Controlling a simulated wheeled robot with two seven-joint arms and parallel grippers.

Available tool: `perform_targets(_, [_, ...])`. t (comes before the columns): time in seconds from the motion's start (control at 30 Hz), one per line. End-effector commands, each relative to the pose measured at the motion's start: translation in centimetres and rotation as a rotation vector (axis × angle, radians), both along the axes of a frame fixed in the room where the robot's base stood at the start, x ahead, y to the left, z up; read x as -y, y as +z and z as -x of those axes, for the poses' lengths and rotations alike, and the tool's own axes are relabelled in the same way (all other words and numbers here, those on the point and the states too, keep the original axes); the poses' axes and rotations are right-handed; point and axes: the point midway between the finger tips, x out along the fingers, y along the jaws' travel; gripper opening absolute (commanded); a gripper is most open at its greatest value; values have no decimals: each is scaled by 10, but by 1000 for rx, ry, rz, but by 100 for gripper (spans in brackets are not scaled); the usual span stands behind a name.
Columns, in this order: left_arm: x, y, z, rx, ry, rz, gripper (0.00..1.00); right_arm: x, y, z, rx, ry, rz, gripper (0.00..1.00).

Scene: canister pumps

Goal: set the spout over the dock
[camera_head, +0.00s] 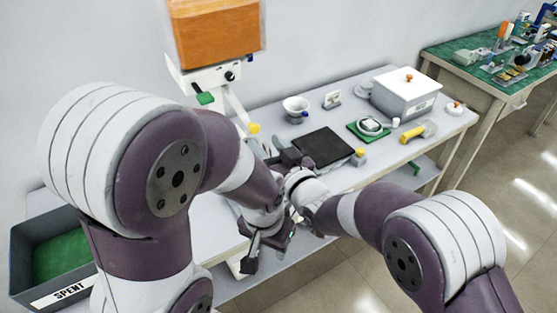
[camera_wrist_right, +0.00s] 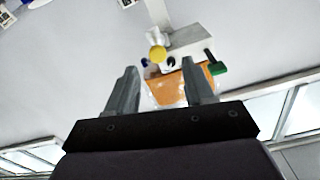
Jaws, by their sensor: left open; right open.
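The pump unit has a canister of orange liquid (camera_head: 215,30), a white body (camera_head: 205,77) and a green lever (camera_head: 206,98). Its white spout arm slants down to a yellow tip (camera_head: 253,128). In the right wrist view the pump hangs inverted, with the yellow tip (camera_wrist_right: 157,54) just beyond the fingers. My right gripper (camera_head: 285,155) is open near the spout's lower end; its spread fingers (camera_wrist_right: 159,66) hold nothing. My left gripper (camera_head: 265,250) is open and empty, low at the table's front edge. I cannot tell which piece is the dock; a small grey block with a yellow top (camera_head: 359,157) stands beside the black pad.
The black pad (camera_head: 330,140) lies mid-table. A bin marked SPENT (camera_head: 68,291) is at left.

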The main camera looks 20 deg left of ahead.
Motion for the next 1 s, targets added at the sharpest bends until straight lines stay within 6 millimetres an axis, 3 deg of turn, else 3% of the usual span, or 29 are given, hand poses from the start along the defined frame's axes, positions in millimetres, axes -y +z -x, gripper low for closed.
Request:
perform_targets(0.1, [0,-6,0,0,0,0,46,25,-1,17,1,-1,1,53])
perform_targets(0.3, [0,-8,0,0,0,0,46,48,0,34,1,0,1,53])
perform_targets(0.83, [0,-6,0,0,0,0,46,53,0,33,-3,-8,7,53])
perform_targets(0.93, [0,3,0,0,0,0,46,81,-1,13,-52,-88,94,53])
perform_targets(0.97, [0,8,0,0,0,0,46,99,-3,3,-83,-132,142,53])
perform_targets(1.0, [0,15,0,0,0,0,46,129,-8,-9,-139,-201,222,53])
